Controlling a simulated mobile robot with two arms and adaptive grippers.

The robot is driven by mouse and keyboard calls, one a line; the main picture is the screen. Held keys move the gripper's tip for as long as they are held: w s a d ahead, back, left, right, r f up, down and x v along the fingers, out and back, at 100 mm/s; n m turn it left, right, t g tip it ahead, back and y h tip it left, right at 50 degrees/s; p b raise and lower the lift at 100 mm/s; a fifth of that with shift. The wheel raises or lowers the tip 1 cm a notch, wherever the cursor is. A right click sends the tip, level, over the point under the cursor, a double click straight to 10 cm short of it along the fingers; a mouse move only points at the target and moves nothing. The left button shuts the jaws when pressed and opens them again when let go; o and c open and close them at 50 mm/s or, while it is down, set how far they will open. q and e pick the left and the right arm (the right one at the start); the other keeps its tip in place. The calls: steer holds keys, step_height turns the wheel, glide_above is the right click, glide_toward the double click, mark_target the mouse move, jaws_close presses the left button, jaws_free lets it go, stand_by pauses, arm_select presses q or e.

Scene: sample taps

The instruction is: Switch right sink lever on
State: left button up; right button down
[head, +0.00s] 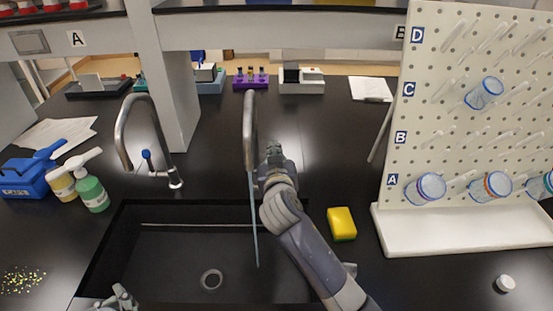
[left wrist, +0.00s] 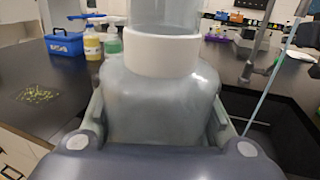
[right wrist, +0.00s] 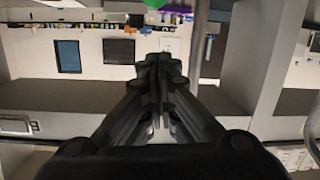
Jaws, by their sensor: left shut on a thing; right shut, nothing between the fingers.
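The right tap (head: 249,125) has a tall curved steel spout over the right part of the black sink (head: 165,255). A thin blue stream (head: 256,220) runs down from its spout into the basin; it also shows in the left wrist view (left wrist: 262,95). My right gripper (head: 274,150) is beside the tap on its right, shut and empty, and shows closed in the right wrist view (right wrist: 158,70). The right lever is hidden, apparently behind this gripper. My left gripper (head: 120,296) is at the bottom left, shut on a translucent bottle (left wrist: 160,105) with a white neck.
The left tap (head: 133,125) has a blue lever (head: 147,157). Left of the sink are pump bottles (head: 92,193) and a blue box (head: 25,178). A yellow sponge (head: 341,223) and a white pegboard (head: 465,95) stand to the right. A shelf post (head: 172,80) rises behind.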

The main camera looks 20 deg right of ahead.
steer(key=x, duration=0.3)
steer(key=shift+p, duration=0.3)
steer(key=f, duration=0.1)
steer(key=s+f+p, duration=0.1)
steer(key=shift+s+f, duration=0.2)
steer(key=shift+f, duration=0.1)
steer(key=shift+s+f, duration=0.3)
steer(key=shift+f, duration=0.2)
